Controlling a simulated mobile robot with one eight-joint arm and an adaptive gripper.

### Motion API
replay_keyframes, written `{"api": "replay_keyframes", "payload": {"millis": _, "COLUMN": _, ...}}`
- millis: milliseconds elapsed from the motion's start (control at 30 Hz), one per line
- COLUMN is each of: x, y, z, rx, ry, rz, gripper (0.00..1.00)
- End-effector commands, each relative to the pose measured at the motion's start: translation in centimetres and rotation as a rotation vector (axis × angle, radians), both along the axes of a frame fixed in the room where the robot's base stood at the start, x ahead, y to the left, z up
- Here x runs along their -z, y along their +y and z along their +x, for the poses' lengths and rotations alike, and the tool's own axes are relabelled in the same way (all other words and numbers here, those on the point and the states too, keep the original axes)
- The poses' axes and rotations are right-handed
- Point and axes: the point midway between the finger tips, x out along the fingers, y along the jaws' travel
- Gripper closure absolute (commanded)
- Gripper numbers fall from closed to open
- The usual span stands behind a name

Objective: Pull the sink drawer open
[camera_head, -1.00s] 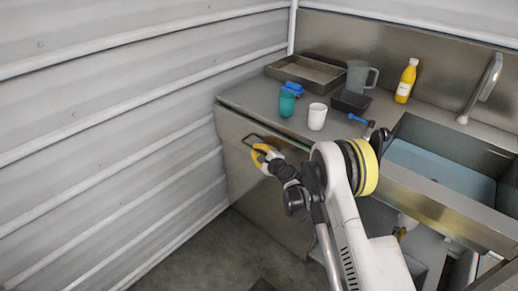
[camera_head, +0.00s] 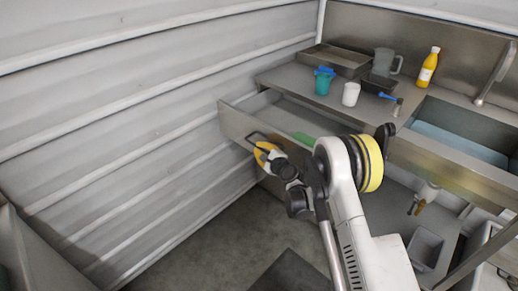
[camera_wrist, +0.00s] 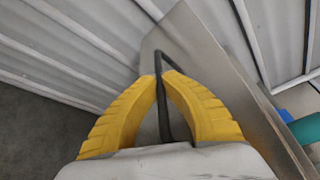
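The sink drawer (camera_head: 237,125) is a steel drawer under the counter, left of the basin. My gripper (camera_head: 266,153) has yellow fingers and is at the handle. In the wrist view my gripper (camera_wrist: 163,82) has its fingertips closed in on both sides of the handle bar. My arm hides the drawer front's right part.
On the counter stand a steel tray (camera_head: 337,60), a teal cup (camera_head: 323,83), a white cup (camera_head: 351,94), a grey jug (camera_head: 384,62) and a yellow bottle (camera_head: 429,66). The basin (camera_head: 455,130) is at right. A ribbed wall (camera_head: 120,110) runs close along the left. Floor (camera_head: 225,235) before the drawer is clear.

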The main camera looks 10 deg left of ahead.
Motion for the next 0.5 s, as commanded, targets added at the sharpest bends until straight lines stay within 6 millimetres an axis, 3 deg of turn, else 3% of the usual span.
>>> {"api": "replay_keyframes", "payload": {"millis": 467, "x": 0.05, "y": 0.03, "z": 0.01, "rx": -0.001, "ry": 0.001, "rz": 0.000, "gripper": 1.00}}
{"api": "replay_keyframes", "payload": {"millis": 500, "x": 0.05, "y": 0.03, "z": 0.01, "rx": -0.001, "ry": 0.001, "rz": 0.000, "gripper": 0.86}}
